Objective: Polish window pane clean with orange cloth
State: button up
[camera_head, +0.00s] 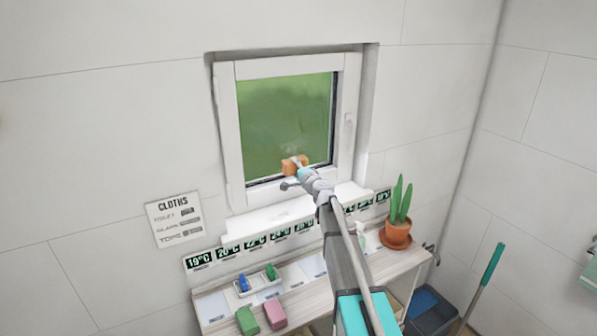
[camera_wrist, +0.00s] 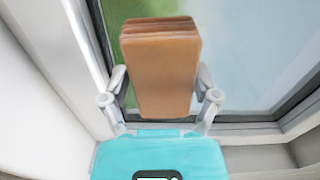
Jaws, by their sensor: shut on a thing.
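The window pane (camera_head: 283,118) is set in a white frame in the wall. It looks green and hazy in the head view, with lighter cloudy patches. In the wrist view the pane (camera_wrist: 245,50) is pale on the right and green at the upper left. The orange cloth (camera_wrist: 160,65) is a folded pad between the fingers of my gripper (camera_wrist: 160,95), which is shut on it. In the head view the cloth (camera_head: 290,166) is at the lower middle of the pane, with my gripper (camera_head: 301,169) behind it. I cannot tell whether the cloth touches the glass.
Below the window, a shelf (camera_head: 215,308) holds a white tray (camera_head: 258,281) with blue and green items. Green (camera_head: 247,321) and pink (camera_head: 275,314) blocks are near its front. A potted cactus (camera_head: 397,232) stands at the right. A window handle (camera_head: 349,121) is on the frame's right side.

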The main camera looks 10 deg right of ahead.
jog(key=shift+x, duration=1.4)
jog(key=shift+x, duration=1)
jog(key=shift+d, duration=0.15)
jog(key=shift+w+d, duration=0.3)
jog(key=shift+d, duration=0.6)
jog(key=shift+w+d, duration=0.25)
jog(key=shift+d, duration=0.65)
jog(key=shift+w, duration=0.15)
jog(key=shift+a, duration=0.2)
jog(key=shift+s+a, duration=0.35)
jog(key=shift+a, duration=0.55)
jog(key=shift+s+a, duration=0.35)
jog(key=shift+a, duration=0.5)
jog(key=shift+s, duration=0.1)
jog(key=shift+v, duration=2.95)
